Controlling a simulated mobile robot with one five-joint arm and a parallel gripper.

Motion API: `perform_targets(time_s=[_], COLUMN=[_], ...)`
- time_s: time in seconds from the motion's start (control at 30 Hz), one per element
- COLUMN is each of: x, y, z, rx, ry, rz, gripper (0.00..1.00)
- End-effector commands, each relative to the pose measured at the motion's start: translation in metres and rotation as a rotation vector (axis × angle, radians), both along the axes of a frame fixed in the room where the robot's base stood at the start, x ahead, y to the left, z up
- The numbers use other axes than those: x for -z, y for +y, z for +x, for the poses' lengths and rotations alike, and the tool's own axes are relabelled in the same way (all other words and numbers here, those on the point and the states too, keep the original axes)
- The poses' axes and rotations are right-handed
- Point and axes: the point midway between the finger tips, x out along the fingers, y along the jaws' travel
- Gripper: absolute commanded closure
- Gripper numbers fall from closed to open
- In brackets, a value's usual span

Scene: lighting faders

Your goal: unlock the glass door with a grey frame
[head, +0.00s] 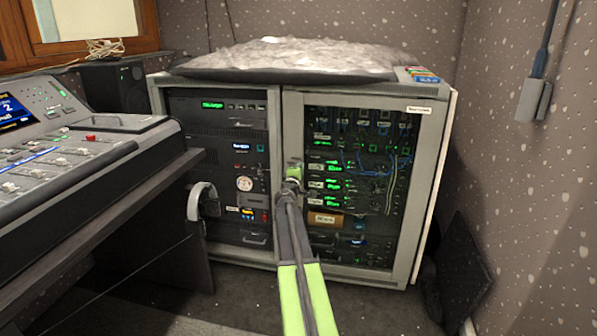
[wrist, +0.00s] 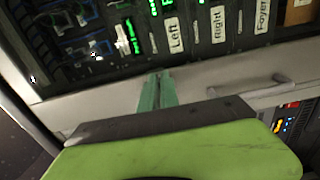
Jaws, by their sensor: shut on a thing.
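The glass door with a grey frame (head: 425,150) is the right front of a grey rack cabinet and looks closed. Lit equipment shows through its glass. My gripper (head: 292,182) is at the left upright of that frame, about mid-height. In the wrist view the grey frame (wrist: 105,100) runs across the picture, and the teal fingertips (wrist: 157,92) meet it. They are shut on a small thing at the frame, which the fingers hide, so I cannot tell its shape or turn. A grey bar handle (wrist: 250,88) sits on the frame, to the right of the fingertips.
The cabinet's left bay (head: 222,170) holds more equipment. A dark cushion with a pale fluffy top (head: 300,55) lies on the cabinet. A mixing desk (head: 70,150) stands at the left. A black panel (head: 463,265) leans by the right wall. Some floor in front is free.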

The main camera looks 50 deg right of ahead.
Motion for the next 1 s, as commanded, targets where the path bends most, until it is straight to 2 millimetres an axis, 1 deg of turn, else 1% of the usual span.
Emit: perform_targets(time_s=[0.03, 0.17, 0.2, 0.33, 0.37, 0.67, 0.77, 0.87, 1.0], x=[0.000, 0.000, 0.000, 0.000, 0.000, 0.000, 0.000, 0.000, 0.000], y=[-0.004, -0.004, -0.004, -0.003, -0.003, 0.000, 0.010, 0.030, 0.064], z=[-0.003, -0.003, -0.003, -0.002, -0.002, -0.002, -0.009, -0.021, -0.044], rx=[0.009, 0.009, 0.009, 0.006, 0.006, 0.002, 0.002, 0.001, 0.001], ry=[0.000, 0.000, 0.000, 0.000, 0.000, 0.001, 0.001, 0.001, 0.001], rz=[0.000, 0.000, 0.000, 0.000, 0.000, -0.001, -0.001, -0.001, -0.001], gripper=[1.00, 1.00, 0.92, 0.75, 0.73, 0.73, 0.73, 0.73, 0.73])
